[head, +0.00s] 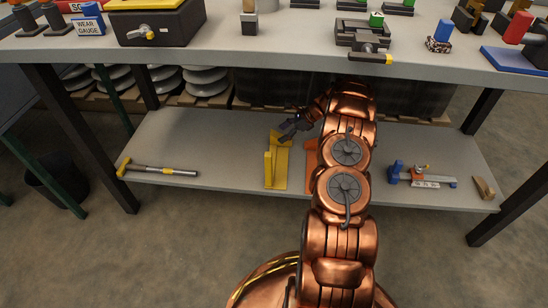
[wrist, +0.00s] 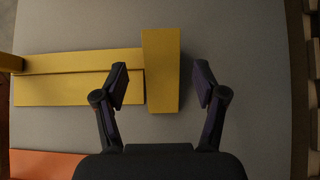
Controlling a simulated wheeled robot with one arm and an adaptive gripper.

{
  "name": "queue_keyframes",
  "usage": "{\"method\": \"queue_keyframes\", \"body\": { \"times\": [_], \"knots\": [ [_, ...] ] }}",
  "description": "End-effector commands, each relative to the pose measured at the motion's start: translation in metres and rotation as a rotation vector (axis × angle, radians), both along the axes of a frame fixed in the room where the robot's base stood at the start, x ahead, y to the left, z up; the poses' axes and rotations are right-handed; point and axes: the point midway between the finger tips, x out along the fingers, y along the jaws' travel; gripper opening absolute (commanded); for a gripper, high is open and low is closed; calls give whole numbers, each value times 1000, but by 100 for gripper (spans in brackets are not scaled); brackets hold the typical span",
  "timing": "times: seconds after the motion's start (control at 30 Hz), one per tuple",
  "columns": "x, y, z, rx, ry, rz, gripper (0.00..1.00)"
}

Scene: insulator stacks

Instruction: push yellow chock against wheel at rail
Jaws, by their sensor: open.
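A yellow block (wrist: 161,70), which looks like the chock, lies at the right end of a flat yellow piece (wrist: 75,85) in the wrist view. The two look touching or nearly so. In the head view this yellow piece (head: 281,170) lies on the lower shelf, with an upright at its near end. My gripper (head: 289,128) is at its far end, beside the block. In the wrist view my gripper (wrist: 162,80) is open, with its fingers on either side of the block's near end. Contact cannot be told. I cannot make out a wheel or a rail for certain.
An orange plate (head: 312,165) lies right of the yellow piece, partly behind my arm. The table top (head: 260,50) overhangs the shelf.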

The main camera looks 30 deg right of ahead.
Motion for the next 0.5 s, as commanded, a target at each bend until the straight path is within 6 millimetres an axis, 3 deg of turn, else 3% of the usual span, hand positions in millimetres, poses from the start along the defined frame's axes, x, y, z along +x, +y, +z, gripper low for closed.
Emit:
{"method": "queue_keyframes", "body": {
  "times": [0.23,0.5],
  "knots": [
    [18,18,-25,0,1,1,71],
    [21,21,-26,0,-1,-1,71]
  ]
}}
